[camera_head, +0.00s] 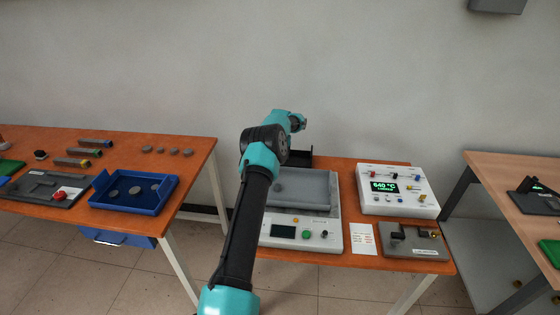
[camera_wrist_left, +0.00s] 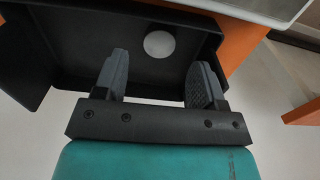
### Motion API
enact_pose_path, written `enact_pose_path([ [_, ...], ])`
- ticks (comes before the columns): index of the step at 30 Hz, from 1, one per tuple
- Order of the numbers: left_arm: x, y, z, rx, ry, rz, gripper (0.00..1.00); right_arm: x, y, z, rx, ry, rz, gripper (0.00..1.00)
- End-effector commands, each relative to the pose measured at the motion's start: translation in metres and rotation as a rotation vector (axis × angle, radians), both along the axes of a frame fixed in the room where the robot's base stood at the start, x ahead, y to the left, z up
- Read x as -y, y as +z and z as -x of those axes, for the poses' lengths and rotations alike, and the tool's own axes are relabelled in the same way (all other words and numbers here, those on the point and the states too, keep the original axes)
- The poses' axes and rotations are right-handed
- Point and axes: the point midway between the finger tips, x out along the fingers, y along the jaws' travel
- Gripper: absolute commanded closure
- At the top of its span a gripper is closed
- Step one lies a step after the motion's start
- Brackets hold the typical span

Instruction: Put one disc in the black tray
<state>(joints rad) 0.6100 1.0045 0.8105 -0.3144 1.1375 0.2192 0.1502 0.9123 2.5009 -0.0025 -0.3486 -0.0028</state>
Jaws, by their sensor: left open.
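In the left wrist view a pale round disc (camera_wrist_left: 159,44) lies on the floor of the black tray (camera_wrist_left: 105,52). My left gripper (camera_wrist_left: 161,75) is open, with nothing between its fingers. Its fingertips point towards the tray, with the disc beyond the gap between them. In the head view the black tray (camera_head: 302,158) is mostly hidden behind my left arm and the grey scale, and the left fingers are not visible. Several grey discs (camera_head: 160,150) lie on the left table. More discs (camera_head: 135,190) lie in the blue tray (camera_head: 103,205). My right gripper is not in view.
A white scale with a grey pan (camera_head: 306,188) stands on the middle table, in front of the black tray. A white control box (camera_head: 397,190) reading 640 °C and a grey fixture (camera_head: 412,242) stand to its right. Gaps separate the middle table from both side tables.

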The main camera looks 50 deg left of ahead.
Motion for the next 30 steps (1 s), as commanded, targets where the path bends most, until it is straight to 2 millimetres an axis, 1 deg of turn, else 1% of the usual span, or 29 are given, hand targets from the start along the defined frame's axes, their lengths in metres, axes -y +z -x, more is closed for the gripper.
enact_pose_path([
  [1,0.000,0.011,0.000,0.001,0.000,-0.001,0.36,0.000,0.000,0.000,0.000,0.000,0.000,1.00],
  [6,0.000,0.044,-0.001,0.004,0.000,-0.002,0.36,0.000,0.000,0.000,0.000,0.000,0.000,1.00],
  [9,0.000,0.060,-0.001,0.002,-0.001,-0.001,0.36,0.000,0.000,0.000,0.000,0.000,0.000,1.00],
  [12,0.000,0.071,0.000,0.001,0.000,-0.001,0.36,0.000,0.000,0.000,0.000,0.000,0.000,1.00],
  [17,0.000,0.080,0.000,0.001,0.000,0.001,0.36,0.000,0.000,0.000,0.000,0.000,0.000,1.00],
  [30,0.000,0.080,0.000,0.000,0.000,0.000,0.36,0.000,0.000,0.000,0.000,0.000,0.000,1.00],
])
